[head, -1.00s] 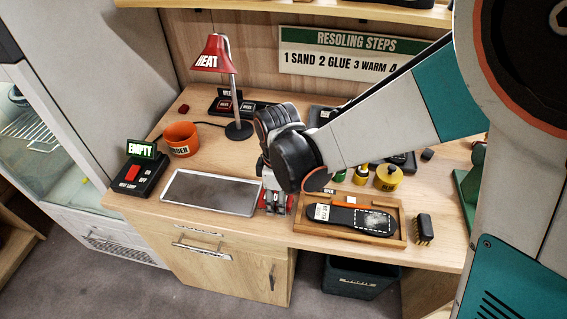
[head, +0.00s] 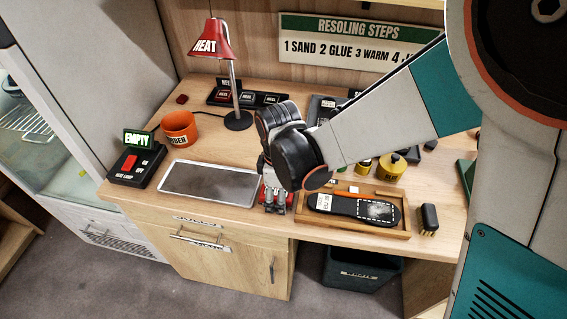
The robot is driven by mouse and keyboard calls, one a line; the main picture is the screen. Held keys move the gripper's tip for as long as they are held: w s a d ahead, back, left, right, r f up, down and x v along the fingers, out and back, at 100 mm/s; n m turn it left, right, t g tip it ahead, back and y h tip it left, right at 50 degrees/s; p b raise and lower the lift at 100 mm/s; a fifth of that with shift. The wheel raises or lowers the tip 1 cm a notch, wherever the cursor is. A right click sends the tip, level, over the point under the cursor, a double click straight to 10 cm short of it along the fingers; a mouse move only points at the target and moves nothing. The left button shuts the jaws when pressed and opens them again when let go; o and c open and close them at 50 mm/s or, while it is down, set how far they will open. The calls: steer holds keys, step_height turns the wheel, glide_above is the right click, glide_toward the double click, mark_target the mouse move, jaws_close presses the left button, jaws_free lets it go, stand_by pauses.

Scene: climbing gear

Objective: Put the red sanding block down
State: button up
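The red sanding block (head: 290,199) shows only as small red patches at the fingers of my gripper (head: 275,204). My gripper points down at the front of the bench, between the grey metal tray and the wooden tray with the shoe sole. The fingers are at the block, low over or at the bench top. The wrist and fingers hide most of the block. I cannot tell whether the fingers are closed on it or parted around it, nor whether it touches the wood.
The grey tray (head: 210,203) is empty, just left of my gripper. The wooden tray (head: 352,232) holds a black sole (head: 340,206), with a brush (head: 429,217) to its right. An orange tub (head: 180,131), red lamp (head: 237,120) and yellow jar (head: 391,170) stand farther back.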

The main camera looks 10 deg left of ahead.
steer(key=shift+f, duration=0.2)
steer(key=shift+r, duration=0.1)
steer(key=shift+r+p, duration=0.5)
steer(key=shift+p, duration=0.05)
step_height(320, 180, up, 12)
steer(key=p, duration=0.8)
steer(key=shift+r+p, duration=0.2)
steer(key=shift+p, duration=0.15)
